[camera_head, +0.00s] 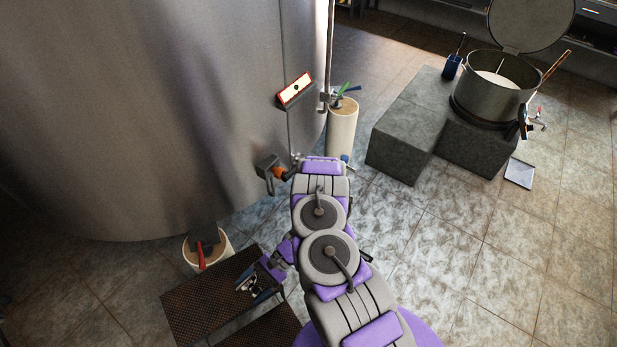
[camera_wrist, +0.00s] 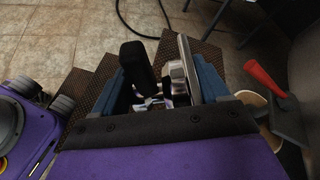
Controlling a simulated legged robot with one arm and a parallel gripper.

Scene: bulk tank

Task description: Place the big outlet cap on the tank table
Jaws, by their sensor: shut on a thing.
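In the wrist view, my gripper (camera_wrist: 165,85) has its blue fingers either side of a round metal cap (camera_wrist: 186,62), seen nearly edge-on, with a black grip (camera_wrist: 136,65) beside it. I take this to be the big outlet cap. In the head view, my gripper (camera_head: 260,286) is low at the tank's front, over a dark brown perforated table (camera_head: 195,310); the held piece is small and partly hidden there. Whether it touches the table cannot be told. The table's stepped brown surface also shows in the wrist view (camera_wrist: 204,60).
The large steel tank (camera_head: 150,110) fills the left, with an outlet fitting (camera_head: 268,170) low on its wall. A pale bucket (camera_head: 190,258) with a red-handled tool (camera_head: 201,255) stands by the table. Grey blocks (camera_head: 410,120) and a pot (camera_head: 490,95) are at the right; the tiled floor between is clear.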

